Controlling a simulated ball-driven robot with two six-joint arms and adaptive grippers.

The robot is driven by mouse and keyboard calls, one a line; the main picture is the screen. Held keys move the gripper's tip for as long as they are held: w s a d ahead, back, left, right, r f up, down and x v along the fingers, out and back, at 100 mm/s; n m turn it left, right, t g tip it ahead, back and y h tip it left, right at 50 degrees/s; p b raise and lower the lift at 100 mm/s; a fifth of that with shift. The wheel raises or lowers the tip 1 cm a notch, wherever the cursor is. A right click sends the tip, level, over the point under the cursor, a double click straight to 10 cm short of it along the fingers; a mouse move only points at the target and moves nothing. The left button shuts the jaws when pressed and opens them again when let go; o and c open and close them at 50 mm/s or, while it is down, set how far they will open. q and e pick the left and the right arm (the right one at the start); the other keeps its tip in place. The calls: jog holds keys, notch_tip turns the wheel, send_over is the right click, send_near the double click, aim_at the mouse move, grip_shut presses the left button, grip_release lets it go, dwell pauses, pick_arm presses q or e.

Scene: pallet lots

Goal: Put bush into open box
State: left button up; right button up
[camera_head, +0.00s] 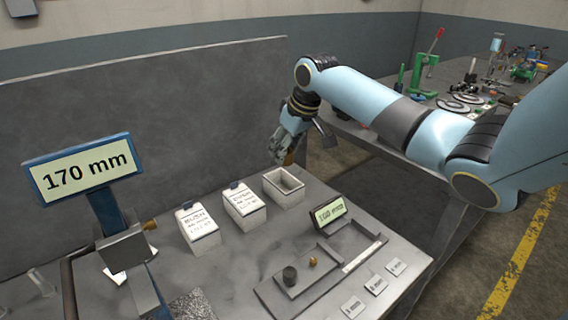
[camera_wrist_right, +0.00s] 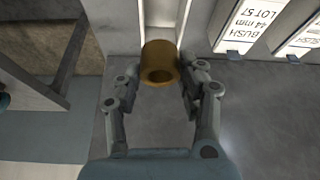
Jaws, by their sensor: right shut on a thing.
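The brass bush (camera_wrist_right: 160,64), a short hollow cylinder, is between the fingers of my right gripper (camera_wrist_right: 160,88), which is shut on it. In the head view my right gripper (camera_head: 279,152) is in the air near the bench's back edge, with the bush (camera_head: 289,158) partly hidden behind it. The open white box (camera_head: 286,196) stands just below and in front of the gripper, and its visible interior looks empty. In the right wrist view, the box's pale wall (camera_wrist_right: 206,28) is beyond the bush. The bush is outside the box. My left gripper is not in view.
Two closed boxes labelled bush, one left (camera_head: 199,233) and one middle (camera_head: 243,210), stand left of the open box. A tray (camera_head: 284,291) holds a dark cylinder and small brass piece. A 170 mm display (camera_head: 88,172) stands at left. Several small label plates lie at front right.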

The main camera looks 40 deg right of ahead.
aim_at(286, 164)
jog(key=shift+w+a+f, duration=0.15)
jog(key=shift+a, duration=0.1)
jog(key=shift+f, duration=2)
jog(key=shift+f, duration=0.6)
jog(key=o, duration=1.3)
jog(key=v, duration=1.3)
jog(key=shift+r+p, duration=0.15)
jog(key=shift+p, duration=0.2)
jog(key=shift+w, duration=0.15)
